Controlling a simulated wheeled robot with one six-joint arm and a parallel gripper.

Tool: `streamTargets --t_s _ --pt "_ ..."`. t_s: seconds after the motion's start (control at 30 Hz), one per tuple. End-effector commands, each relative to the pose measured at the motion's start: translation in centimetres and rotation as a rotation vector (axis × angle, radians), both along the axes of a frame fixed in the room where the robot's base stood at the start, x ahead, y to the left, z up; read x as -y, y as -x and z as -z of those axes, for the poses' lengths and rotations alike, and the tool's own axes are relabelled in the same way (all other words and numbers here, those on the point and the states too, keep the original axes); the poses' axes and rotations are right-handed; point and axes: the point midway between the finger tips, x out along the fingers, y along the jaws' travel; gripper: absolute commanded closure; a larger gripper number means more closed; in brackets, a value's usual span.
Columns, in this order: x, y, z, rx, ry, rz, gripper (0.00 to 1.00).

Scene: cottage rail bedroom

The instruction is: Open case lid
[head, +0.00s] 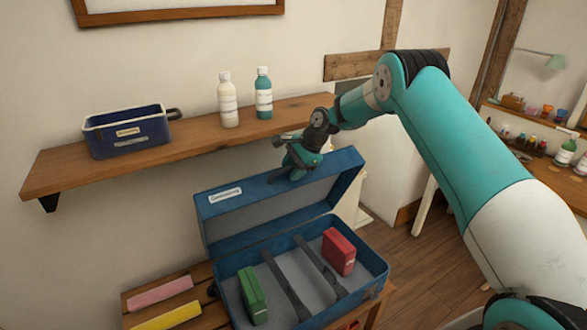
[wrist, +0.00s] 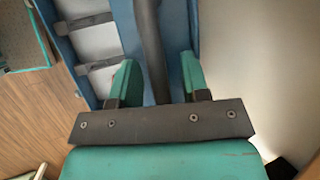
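The blue case (head: 230,262) stands on a wooden bench with its lid (head: 265,200) raised and leaning back, its grey inside facing me. My gripper (head: 297,165) is at the top edge of the lid, right of its middle. In the wrist view, the two teal fingers of my gripper (wrist: 158,75) are apart. A dark bar (wrist: 150,40) on the lid runs between them, with a gap visible on the right. Whether a finger touches it is unclear. Inside the case are a green box (head: 252,294) and a red box (head: 338,251), with dark dividers between.
A wall shelf (head: 190,146) behind the lid holds a blue bin (head: 128,132), a cream bottle (head: 228,100) and a teal bottle (head: 264,93). Pink (head: 160,291) and yellow (head: 167,316) blocks lie left of the case. Floor (head: 430,245) is open at right.

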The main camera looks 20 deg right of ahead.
Motion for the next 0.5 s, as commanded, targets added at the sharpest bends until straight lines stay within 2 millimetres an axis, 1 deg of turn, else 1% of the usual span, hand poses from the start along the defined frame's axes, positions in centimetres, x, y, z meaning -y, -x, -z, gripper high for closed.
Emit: streamTargets --t_s 0.13,0.27,0.37,0.5 --pt "0.2 0.1 -0.2 0.000 -0.001 0.000 0.58" --pt "0.8 0.4 -1.5 0.003 -0.001 0.001 0.58" --pt "1.9 0.9 -3.2 0.004 0.000 0.003 0.58" --pt "3.5 1.9 -6.3 0.004 0.000 0.003 0.58"
